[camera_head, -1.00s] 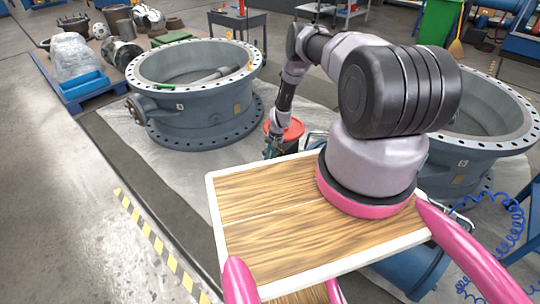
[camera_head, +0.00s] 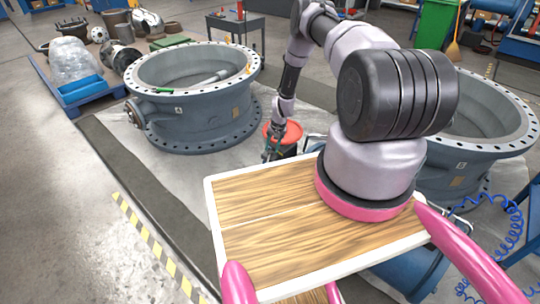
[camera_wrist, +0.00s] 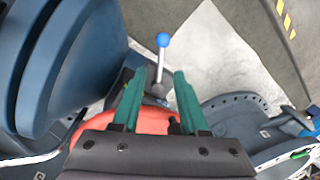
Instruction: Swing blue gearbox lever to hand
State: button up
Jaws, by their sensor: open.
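The lever shows in the wrist view as a blue ball knob (camera_wrist: 163,40) on a thin grey stem. The stem runs down between the fingertips of my gripper (camera_wrist: 159,73). The two green fingers stand apart, one on each side of the stem, with nothing clamped between them. The knob lies beyond the fingertips. The lever's base is partly hidden by the fingers and the gripper body.
A large flanged valve body (camera_head: 196,105) stands left of my gripper, and another (camera_head: 472,160) stands at the right, partly behind my arm. A blue rounded body (camera_wrist: 60,60) fills the left of the wrist view.

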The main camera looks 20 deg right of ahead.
jog(key=v, duration=0.3)
jog(key=shift+r, duration=0.3)
